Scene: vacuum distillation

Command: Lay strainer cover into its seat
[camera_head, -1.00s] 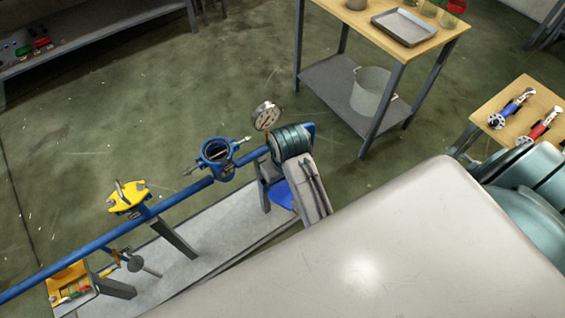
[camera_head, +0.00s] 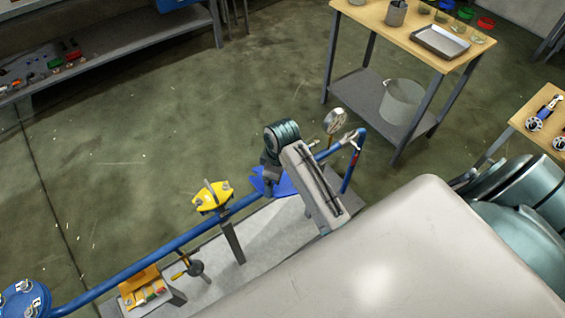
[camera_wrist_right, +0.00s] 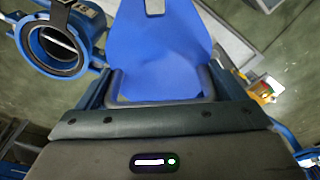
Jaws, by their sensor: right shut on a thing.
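The strainer cover (camera_wrist_right: 160,45) is a flat blue plate, filling the upper middle of the right wrist view. My right gripper (camera_wrist_right: 160,90) is shut on it. In the head view the cover (camera_head: 272,183) shows as a blue patch beneath my right wrist, over the pipe line; my right gripper's fingers are hidden there. The strainer body (camera_wrist_right: 98,25) is blue, with an open round mouth ringed in black, left of the cover and apart from it in the wrist picture. My arm seems to hide it in the head view. My left gripper is not in view.
A blue pipe (camera_head: 150,262) runs along the grey bench, with a yellow fitting (camera_head: 212,197) left of the cover and a pressure gauge (camera_head: 335,121) to its right. An orange tray (camera_head: 145,285) sits lower left. A wooden-topped cart (camera_head: 400,32) stands behind.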

